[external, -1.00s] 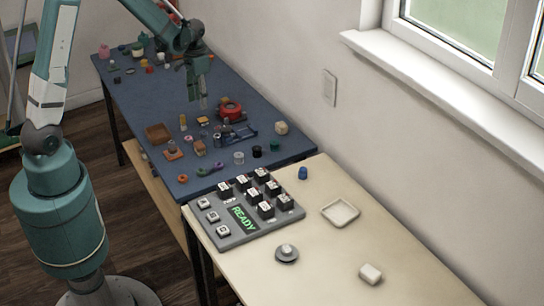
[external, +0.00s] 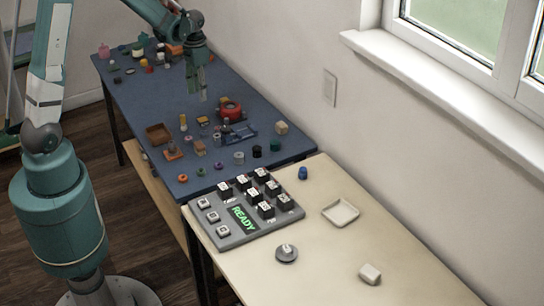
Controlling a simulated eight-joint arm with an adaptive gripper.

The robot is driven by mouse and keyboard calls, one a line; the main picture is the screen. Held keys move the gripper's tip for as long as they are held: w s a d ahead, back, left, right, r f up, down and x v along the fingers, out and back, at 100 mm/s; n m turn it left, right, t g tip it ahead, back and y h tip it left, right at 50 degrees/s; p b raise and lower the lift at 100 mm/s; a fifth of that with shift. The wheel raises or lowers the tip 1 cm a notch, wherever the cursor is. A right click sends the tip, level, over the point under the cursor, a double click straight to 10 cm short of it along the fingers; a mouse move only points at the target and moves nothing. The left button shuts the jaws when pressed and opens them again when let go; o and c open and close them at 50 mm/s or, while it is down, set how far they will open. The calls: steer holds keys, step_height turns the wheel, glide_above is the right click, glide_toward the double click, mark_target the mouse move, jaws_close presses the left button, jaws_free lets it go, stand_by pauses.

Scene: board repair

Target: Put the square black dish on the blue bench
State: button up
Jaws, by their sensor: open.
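The blue bench (external: 180,92) runs along the back left and carries many small objects. My gripper (external: 203,97) is above the bench's middle, pointing down, open, with nothing visible between its fingers. I cannot make out a square black dish. A square dish (external: 340,212) lies on the cream table, but it is pale. A square brown tray (external: 158,134) lies on the blue bench near its left edge. Small dark items at the bench's far end are too small to tell apart.
The cream table (external: 330,270) holds a grey keypad (external: 240,212) reading READY, a blue piece (external: 303,173), a round grey knob (external: 287,254) and a white block (external: 370,273). A red roll (external: 231,110) sits near my gripper. The wall and window sill border the right.

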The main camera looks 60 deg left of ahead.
steer(key=shift+r, duration=0.1)
steer(key=s+d+r+t, duration=0.2)
steer(key=s+d+r, duration=0.4)
steer(key=d+r, duration=0.25)
steer(key=s+d+r+t, duration=0.2)
steer(key=s+d+r, duration=0.5)
steer(key=r, duration=0.3)
steer(key=s+d+r+t, duration=0.3)
steer(key=s+d, duration=0.3)
steer(key=s, duration=0.3)
steer(key=shift+s, duration=0.25)
